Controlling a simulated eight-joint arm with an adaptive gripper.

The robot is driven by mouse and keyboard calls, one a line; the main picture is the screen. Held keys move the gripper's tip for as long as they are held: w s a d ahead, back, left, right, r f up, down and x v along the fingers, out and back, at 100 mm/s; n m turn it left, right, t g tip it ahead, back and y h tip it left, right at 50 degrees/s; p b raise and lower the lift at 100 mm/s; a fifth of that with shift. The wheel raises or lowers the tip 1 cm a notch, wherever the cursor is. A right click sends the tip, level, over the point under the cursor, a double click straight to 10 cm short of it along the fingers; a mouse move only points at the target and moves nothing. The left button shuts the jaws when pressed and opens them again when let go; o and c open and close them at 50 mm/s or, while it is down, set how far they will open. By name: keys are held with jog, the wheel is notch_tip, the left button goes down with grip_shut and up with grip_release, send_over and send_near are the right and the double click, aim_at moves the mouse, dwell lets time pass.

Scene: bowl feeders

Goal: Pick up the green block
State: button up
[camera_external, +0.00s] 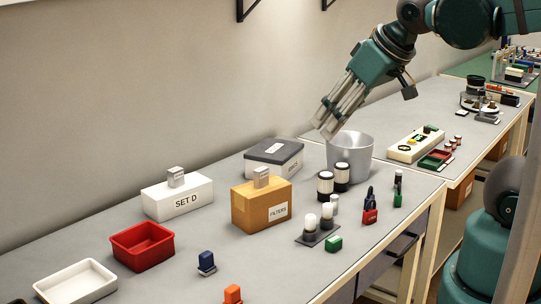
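A small green block (334,244) lies on the grey table near its front edge, just right of a dark tray with white-topped cylinders. My gripper (323,128) is high above the table, up and behind the block, left of the top of the grey bucket. Its fingers point down and left, look parallel and apart, and hold nothing visible. The block is fully in view and well clear of the gripper. Another small green item with a dark top (398,194) stands farther right.
A grey bucket (350,155), black-and-white jars (325,186), a FILTERS carton (251,211) and a red padlock-like item (370,214) stand near the block. A red bin (142,246), white tray (75,283), blue block (206,260) and orange block (232,294) are left.

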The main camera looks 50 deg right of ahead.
jog(key=shift+o, duration=0.3)
jog(key=shift+f, duration=0.1)
dwell(0.5)
jog(key=m+g+h+b, duration=0.1)
jog(key=m+g+b, duration=0.65)
jog(key=m, duration=1.15)
send_near(334, 239)
jog(key=shift+w+a+f, duration=0.1)
jog(key=shift+a+f, duration=0.1)
jog(key=shift+f, duration=0.3)
jog(key=shift+d+f+m, duration=0.15)
jog(key=shift+f+m, duration=0.35)
jog(key=shift+m, duration=0.1)
jog(key=shift+f, duration=0.1)
jog(key=shift+d+f+b, duration=0.15)
jog(key=shift+f+b, duration=0.2)
jog(key=shift+f, duration=0.8)
jog(key=shift+s+d+f+b, duration=0.1)
jog(key=shift+f+b, duration=0.25)
jog(key=shift+f, duration=0.95)
jog(key=shift+s+d+f+b, duration=0.15)
jog(key=shift+f+b, duration=0.15)
jog(key=shift+f, duration=1)
